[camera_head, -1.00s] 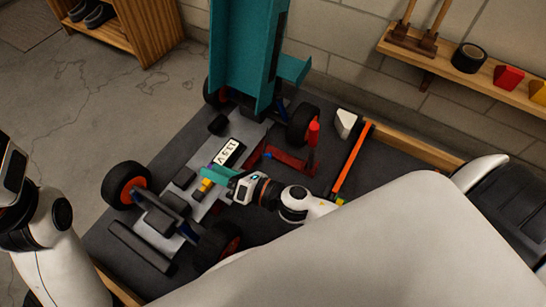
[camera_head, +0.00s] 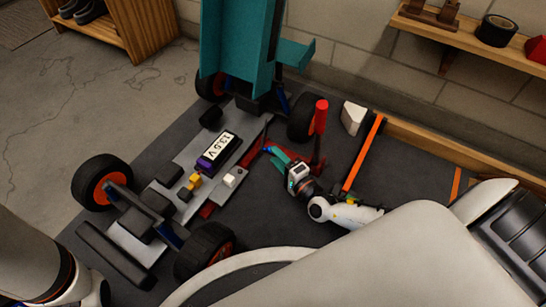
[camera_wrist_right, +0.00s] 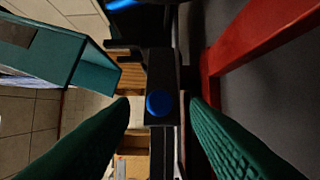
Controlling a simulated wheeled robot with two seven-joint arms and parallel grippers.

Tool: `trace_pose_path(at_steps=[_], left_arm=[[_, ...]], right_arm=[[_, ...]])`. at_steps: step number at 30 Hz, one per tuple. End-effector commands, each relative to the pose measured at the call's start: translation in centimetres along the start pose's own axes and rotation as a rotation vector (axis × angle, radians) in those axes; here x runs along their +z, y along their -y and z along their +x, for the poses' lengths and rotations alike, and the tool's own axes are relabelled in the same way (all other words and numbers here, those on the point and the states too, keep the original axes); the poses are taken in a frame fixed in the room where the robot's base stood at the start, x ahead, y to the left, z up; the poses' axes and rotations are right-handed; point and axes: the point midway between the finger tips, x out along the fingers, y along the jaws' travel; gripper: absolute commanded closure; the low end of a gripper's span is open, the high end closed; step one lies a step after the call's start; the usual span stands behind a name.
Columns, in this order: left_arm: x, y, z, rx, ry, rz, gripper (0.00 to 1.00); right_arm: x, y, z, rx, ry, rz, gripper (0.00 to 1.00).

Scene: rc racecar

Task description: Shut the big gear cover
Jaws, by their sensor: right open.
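My right gripper (camera_head: 273,152) is open beside the car chassis (camera_head: 128,238), close to a red frame piece (camera_head: 318,172). In the right wrist view its green fingers (camera_wrist_right: 158,105) are apart, with a narrow dark part carrying a round blue knob (camera_wrist_right: 159,103) between and beyond them. I cannot tell whether they touch it. This dark part may be the big gear cover; I cannot tell for sure, nor whether it is shut. The red piece also shows in the right wrist view (camera_wrist_right: 262,38). My left arm shows at the lower left, its gripper out of view.
The teal car body (camera_head: 238,50) stands raised at the chassis's far end. A battery (camera_head: 218,152), a yellow part (camera_head: 194,182) and a white block (camera_head: 235,177) sit on the chassis. An orange bar (camera_head: 363,152) and a white wedge (camera_head: 353,118) lie to the right.

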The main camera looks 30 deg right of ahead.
Motion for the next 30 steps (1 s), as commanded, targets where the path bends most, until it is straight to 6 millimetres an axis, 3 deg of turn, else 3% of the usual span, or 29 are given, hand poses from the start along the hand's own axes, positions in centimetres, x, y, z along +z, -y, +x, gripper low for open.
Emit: trace_pose_path(at_steps=[6, 15, 16, 24, 30], left_arm=[[0.5, 0.3, -1.4, 0.0, 0.0, 0.0, 0.54], [0.5, 0.3, -1.3, -0.001, 0.001, 0.0, 0.54], [0.5, 0.3, -1.3, -0.001, 0.001, 0.0, 0.54], [0.5, 0.3, -1.3, -0.001, 0.001, -0.001, 0.54], [0.4, 0.3, -1.1, -0.001, 0.001, -0.001, 0.54]], right_arm=[[0.0, 0.2, 2.3, 0.0, 0.001, 0.002, 0.58], [0.0, 0.0, 2.6, -0.001, 0.0, 0.002, 0.58], [0.0, 0.0, 2.6, -0.001, 0.0, 0.003, 0.59], [0.0, 0.0, 2.6, -0.001, 0.0, 0.003, 1.0], [-0.1, -0.1, 2.6, -0.001, 0.005, 0.004, 1.0]])
